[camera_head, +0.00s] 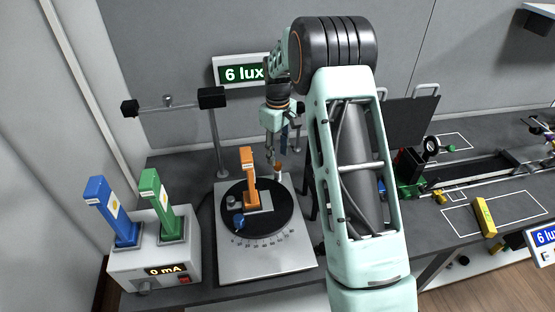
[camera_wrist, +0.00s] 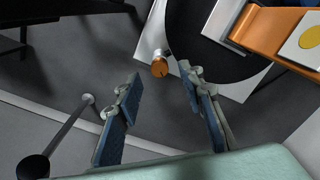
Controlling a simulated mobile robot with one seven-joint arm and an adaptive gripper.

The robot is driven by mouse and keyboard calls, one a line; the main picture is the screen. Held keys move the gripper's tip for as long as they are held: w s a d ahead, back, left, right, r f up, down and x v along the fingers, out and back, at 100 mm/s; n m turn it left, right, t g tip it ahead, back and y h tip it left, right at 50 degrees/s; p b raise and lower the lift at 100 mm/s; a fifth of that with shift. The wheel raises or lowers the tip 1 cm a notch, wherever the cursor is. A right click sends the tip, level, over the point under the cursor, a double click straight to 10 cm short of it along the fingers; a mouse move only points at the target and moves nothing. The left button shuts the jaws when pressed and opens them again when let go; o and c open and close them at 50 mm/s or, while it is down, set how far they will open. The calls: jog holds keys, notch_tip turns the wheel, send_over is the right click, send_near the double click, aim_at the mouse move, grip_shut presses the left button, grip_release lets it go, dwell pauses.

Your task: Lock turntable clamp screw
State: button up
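The turntable (camera_head: 232,192) is a black disc on a pale base plate (camera_head: 240,264) with angle marks. The clamp screw (camera_head: 278,169) has a small orange knob at the plate's back right edge. In the wrist view the knob (camera_wrist: 160,67) shows beyond the fingertips, roughly between them. My gripper (camera_head: 277,150) is above and close to the knob in the head view. Its two blue-padded fingers are apart in the wrist view (camera_wrist: 160,88), with nothing between the pads. Whether the fingertips are level with the knob cannot be told.
An orange LED block (camera_head: 249,180) stands on the turntable, near the gripper. A sensor post (camera_head: 215,135) stands behind it. Blue (camera_head: 110,210) and green (camera_head: 157,205) blocks sit on a power box (camera_head: 150,262) reading 0 mA. The wall display (camera_head: 243,73) reads 6 lux.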

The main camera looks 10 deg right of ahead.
aim_at(278, 164)
jog(key=shift+f, duration=1.8)
grip_shut()
